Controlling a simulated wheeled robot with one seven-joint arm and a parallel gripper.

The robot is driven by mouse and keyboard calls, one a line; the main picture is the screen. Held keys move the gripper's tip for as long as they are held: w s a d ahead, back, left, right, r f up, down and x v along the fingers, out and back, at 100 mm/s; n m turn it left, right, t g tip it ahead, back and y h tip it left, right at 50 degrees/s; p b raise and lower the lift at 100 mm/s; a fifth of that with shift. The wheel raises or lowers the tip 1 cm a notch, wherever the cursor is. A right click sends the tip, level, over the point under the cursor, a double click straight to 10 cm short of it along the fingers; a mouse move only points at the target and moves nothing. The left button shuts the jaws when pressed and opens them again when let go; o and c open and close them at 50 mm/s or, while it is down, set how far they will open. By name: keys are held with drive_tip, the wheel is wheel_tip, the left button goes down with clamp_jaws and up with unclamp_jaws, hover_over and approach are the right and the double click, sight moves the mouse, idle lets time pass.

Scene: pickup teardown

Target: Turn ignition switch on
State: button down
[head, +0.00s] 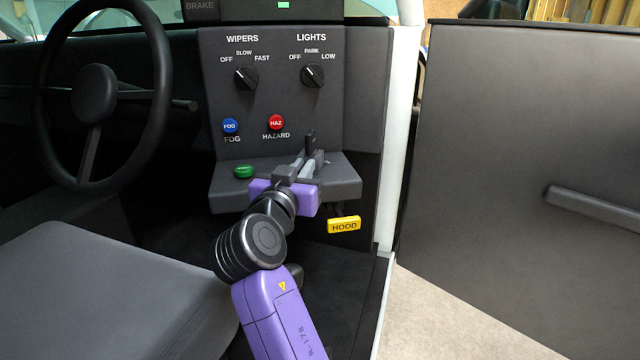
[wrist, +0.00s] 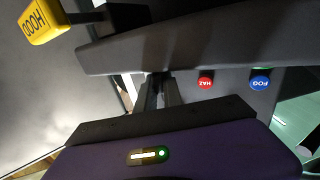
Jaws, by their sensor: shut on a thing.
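My gripper (head: 311,158) reaches over the small dark ledge under the dashboard panel. Its grey fingers are shut on a slim dark upright piece (head: 310,139) that rises from the ledge. No ignition label shows, so I cannot tell for sure that this piece is the ignition switch. The fingers and my wrist hide much of its base. In the wrist view the fingers (wrist: 160,88) close together beside the dark ledge (wrist: 185,45), and the held piece is mostly hidden there.
A green button (head: 244,171) sits left on the ledge (head: 340,180). The yellow HOOD handle (head: 344,224) hangs below it. Above are the red HAZ button (head: 275,122), blue FOG button (head: 230,126), wiper knob (head: 245,78) and lights knob (head: 312,76). The steering wheel (head: 95,92) is left.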

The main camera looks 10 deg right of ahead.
drive_tip(key=shift+a+f+m+g+h+b, duration=0.15)
drive_tip(key=shift+a+m+g+h+b, duration=0.35)
drive_tip(key=shift+h+b, duration=0.35)
drive_tip(key=c, duration=1.5)
unclamp_jaws()
drive_tip(key=shift+c, duration=0.2)
drive_tip(key=shift+o, duration=0.3)
drive_tip(key=shift+d, duration=0.1)
drive_tip(key=v, duration=0.7)
drive_tip(key=shift+s, duration=0.35)
